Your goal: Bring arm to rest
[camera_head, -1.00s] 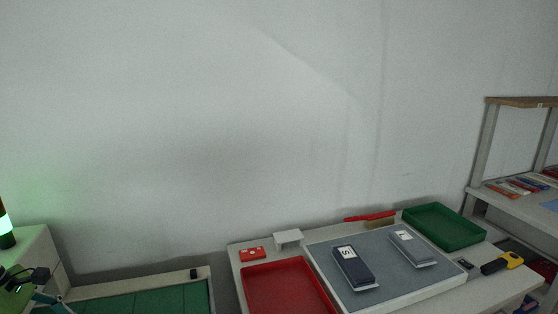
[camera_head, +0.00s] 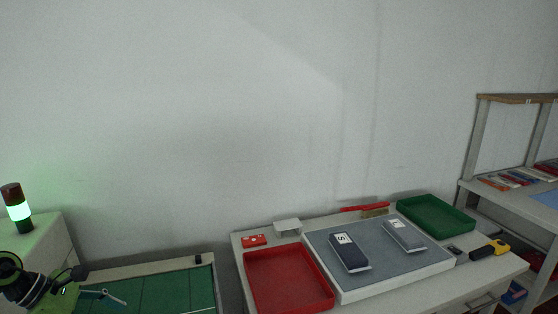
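My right arm and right gripper are out of view.
A lit signal lamp (camera_head: 18,210) stands on a pale cabinet at left. A shelf (camera_head: 510,99) stands at far right.

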